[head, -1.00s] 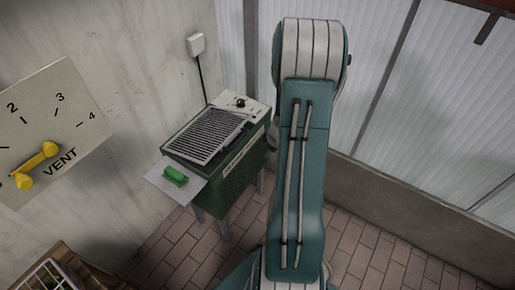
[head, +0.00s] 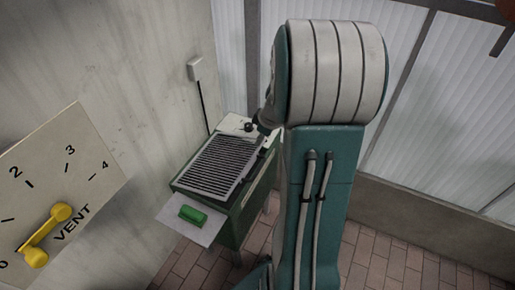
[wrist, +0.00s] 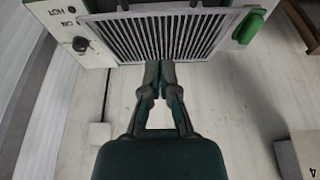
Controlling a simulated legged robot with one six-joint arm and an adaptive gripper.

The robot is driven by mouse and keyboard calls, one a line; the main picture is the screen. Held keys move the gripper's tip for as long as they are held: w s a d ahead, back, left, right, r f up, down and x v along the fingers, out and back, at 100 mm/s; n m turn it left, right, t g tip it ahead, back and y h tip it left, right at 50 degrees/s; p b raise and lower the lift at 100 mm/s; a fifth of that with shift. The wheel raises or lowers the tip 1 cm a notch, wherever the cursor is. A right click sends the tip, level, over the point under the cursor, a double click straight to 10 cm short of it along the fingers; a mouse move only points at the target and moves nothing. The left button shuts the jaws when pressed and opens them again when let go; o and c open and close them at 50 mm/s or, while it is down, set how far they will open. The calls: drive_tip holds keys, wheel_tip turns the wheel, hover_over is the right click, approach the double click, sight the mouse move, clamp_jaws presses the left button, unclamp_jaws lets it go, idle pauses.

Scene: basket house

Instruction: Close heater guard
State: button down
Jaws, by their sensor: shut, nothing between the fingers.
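The heater (head: 238,222) is a green box with a pale top against the wall. Its guard (head: 222,160), a slatted grille in a grey frame, lies over the top; how far it is tilted I cannot tell. A pale plate (head: 178,222) with a green handle (head: 193,215) sticks out at the front. The wrist view shows the guard (wrist: 115,42) and the green handle (wrist: 249,26) at its right. My gripper (wrist: 160,66) is shut and empty, its fingertips at the guard's near edge; contact is unclear. In the head view my arm hides most of it.
A black knob (wrist: 80,44) is on the heater panel. A vent dial (head: 65,195) with a yellow lever (head: 45,235) is on the left wall. A white wall box (head: 195,68) has a cable running down. Bare tiled floor (head: 385,255) lies at the right.

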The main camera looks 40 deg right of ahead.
drive_tip(key=x, duration=0.4)
drive_tip(key=s+x, duration=0.1)
drive_tip(key=x, duration=0.2)
drive_tip(key=s+d+f+x, duration=0.1)
drive_tip(key=x, duration=0.3)
drive_tip(key=shift+s+f, duration=0.15)
drive_tip(key=shift+f, duration=0.1)
drive_tip(key=shift+a, duration=0.15)
